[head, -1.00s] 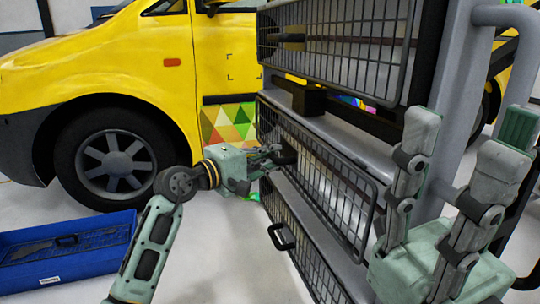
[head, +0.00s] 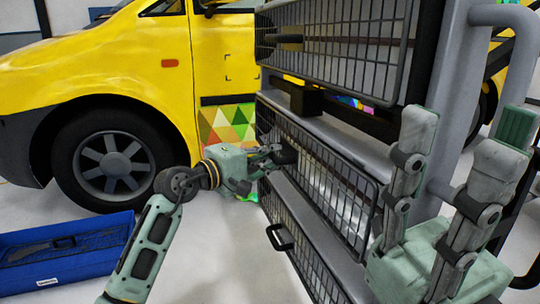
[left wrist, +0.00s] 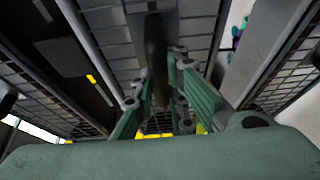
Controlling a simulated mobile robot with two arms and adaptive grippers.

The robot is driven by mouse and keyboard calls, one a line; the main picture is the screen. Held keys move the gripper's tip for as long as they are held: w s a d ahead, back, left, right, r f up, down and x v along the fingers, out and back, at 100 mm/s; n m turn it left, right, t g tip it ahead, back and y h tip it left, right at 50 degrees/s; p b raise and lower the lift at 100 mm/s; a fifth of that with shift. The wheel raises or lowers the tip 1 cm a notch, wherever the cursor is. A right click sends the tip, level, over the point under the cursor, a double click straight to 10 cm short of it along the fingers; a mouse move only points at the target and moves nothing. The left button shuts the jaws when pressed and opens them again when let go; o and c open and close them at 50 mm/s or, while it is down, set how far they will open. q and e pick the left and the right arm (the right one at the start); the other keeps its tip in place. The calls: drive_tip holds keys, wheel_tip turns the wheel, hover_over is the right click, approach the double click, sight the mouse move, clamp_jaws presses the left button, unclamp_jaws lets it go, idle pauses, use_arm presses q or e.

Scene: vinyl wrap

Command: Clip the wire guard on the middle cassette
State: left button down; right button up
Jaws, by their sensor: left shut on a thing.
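The middle cassette's wire guard (head: 325,185) is a dark grid in a dark frame on the grey rack. It sits against or close to the cassette front; I cannot tell whether it is clipped. My left gripper (head: 277,156) is shut on the guard's black handle (head: 287,157) at its left part. The left wrist view shows the gripper's green fingers (left wrist: 163,105) around the dark handle (left wrist: 155,50), with the grid behind. My right gripper (head: 462,140) is open and empty, fingers pointing up, in front of the rack's right side.
The upper cassette has its own wire guard (head: 340,40). A lower guard (head: 300,262) with a black handle (head: 281,237) is below. A yellow van (head: 95,65) stands behind at the left. A blue tray (head: 65,268) lies on the floor at the lower left.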

use_arm(q)
drive_tip(key=shift+r, duration=0.1)
idle(0.3)
drive_tip(key=c, duration=1.7)
unclamp_jaws()
drive_tip(key=shift+d, duration=0.15)
drive_tip(key=shift+o, duration=0.2)
